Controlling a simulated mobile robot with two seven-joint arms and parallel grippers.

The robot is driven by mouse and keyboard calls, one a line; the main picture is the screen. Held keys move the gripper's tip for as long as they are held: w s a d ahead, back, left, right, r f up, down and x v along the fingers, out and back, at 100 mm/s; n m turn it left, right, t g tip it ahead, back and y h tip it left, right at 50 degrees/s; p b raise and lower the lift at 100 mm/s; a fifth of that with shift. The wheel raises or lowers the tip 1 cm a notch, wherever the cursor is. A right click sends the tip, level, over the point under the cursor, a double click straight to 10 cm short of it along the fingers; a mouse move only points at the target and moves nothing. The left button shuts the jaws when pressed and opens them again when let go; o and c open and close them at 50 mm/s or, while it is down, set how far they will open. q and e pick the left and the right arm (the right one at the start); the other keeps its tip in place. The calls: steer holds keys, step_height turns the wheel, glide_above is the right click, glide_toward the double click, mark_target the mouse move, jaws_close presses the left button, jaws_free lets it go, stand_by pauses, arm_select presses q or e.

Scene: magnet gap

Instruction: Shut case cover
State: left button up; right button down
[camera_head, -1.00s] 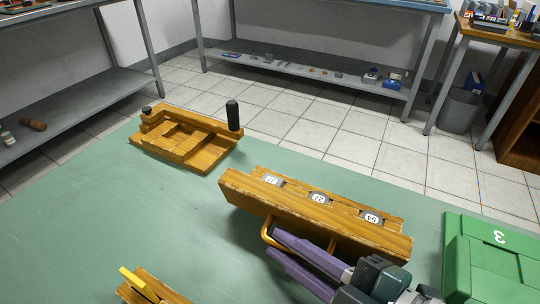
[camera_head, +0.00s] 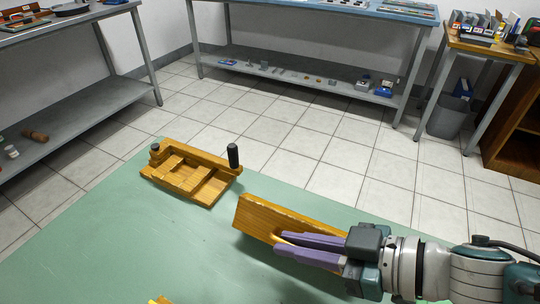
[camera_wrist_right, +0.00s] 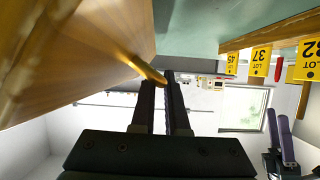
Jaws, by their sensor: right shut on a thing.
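A wooden panel, which seems to be the case cover (camera_head: 262,215), stands tilted on the green table. It fills the left of the right wrist view (camera_wrist_right: 85,50). A brass handle (camera_wrist_right: 147,70) sticks out from its face. My right gripper (camera_head: 280,243), with purple fingers, is shut on this handle; its fingertips also show in the right wrist view (camera_wrist_right: 165,78). The panel and my arm hide the case body and its numbered labels in the head view. A purple-fingered gripper, seemingly my left one (camera_wrist_right: 281,138), shows small at the right wrist view's edge; its jaw state is unclear.
A wooden fixture (camera_head: 190,178) with a black upright knob (camera_head: 233,156) stands at the table's far left corner. Yellow lot tags (camera_wrist_right: 261,60) show on wood in the right wrist view. The green tabletop (camera_head: 130,235) at left is mostly clear.

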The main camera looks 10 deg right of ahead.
mark_target(306, 221)
steer(key=shift+w+d+m+g+y+b, duration=0.55)
steer(key=shift+w+m+b, duration=0.25)
steer(key=shift+m, duration=0.2)
arm_select(q)
step_height(306, 221, down, 7)
steer(key=b, duration=0.5)
steer(key=shift+f+b, duration=0.2)
steer(key=shift+b, duration=0.15)
arm_select(e)
steer(key=w+m+g, duration=0.1)
steer(key=w+d+m+y, duration=0.1)
steer(key=m, duration=0.1)
steer(key=shift+w+d+f+g+y, duration=0.1)
steer(key=shift+d+g+y, duration=0.15)
steer(key=shift+d+g, duration=0.1)
arm_select(q)
steer(key=shift+d+f+b, duration=0.1)
steer(key=shift+f+b, duration=1.1)
arm_select(e)
steer(key=shift+w+d+m+y, duration=0.25)
steer(key=shift+w+m+y, duration=0.15)
steer(key=shift+m, duration=0.4)
steer(key=c, duration=1.2)
jaws_free()
arm_select(q)
steer(key=shift+r, duration=0.25)
arm_select(e)
steer(key=v, duration=1)
steer(key=shift+w, duration=0.15)
